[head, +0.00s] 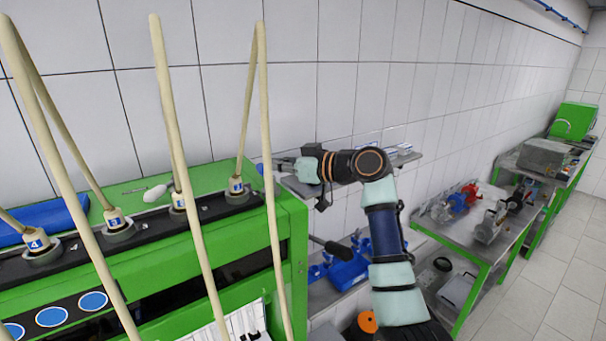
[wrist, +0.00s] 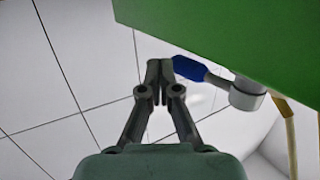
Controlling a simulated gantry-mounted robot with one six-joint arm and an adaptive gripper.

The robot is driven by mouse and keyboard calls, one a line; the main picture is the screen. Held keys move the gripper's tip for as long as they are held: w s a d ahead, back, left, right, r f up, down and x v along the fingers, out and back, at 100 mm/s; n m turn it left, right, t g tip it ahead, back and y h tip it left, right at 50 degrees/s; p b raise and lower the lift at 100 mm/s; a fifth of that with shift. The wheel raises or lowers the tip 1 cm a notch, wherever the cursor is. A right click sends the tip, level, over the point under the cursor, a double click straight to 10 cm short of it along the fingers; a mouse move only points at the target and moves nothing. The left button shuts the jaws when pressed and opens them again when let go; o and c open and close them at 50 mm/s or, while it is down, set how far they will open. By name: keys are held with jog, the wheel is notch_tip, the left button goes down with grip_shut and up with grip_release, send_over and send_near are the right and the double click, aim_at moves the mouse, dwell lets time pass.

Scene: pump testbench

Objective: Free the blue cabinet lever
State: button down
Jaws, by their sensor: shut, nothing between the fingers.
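The blue cabinet lever (wrist: 189,69) shows in the wrist view as a blue-tipped handle on a grey round pivot (wrist: 246,93). The pivot is mounted on the side of the green cabinet (wrist: 225,35). My gripper (wrist: 159,72) is shut and empty, its fingertips just left of the lever's blue tip. The tip is very close to the fingers; I cannot tell whether they touch. In the head view, my gripper (head: 278,163) is at the right end of the green cabinet (head: 292,215). A small blue spot there may be the lever, mostly hidden.
Beige hoses (head: 170,110) rise from numbered ports on the cabinet top. A grey shelf (head: 398,158) is on the wall behind my arm. Blue parts (head: 345,265) lie lower on a bench. Green-framed tables (head: 470,232) with pumps stand at the right. The tiled floor there is clear.

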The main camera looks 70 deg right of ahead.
jog(key=shift+w+a, duration=0.15)
jog(key=shift+w, duration=0.25)
dwell(0.5)
jog(key=s+d+r, duration=0.2)
jog(key=s+d, duration=0.7)
jog(key=d, duration=0.1)
jog(key=shift+d+r, duration=0.15)
dwell(0.4)
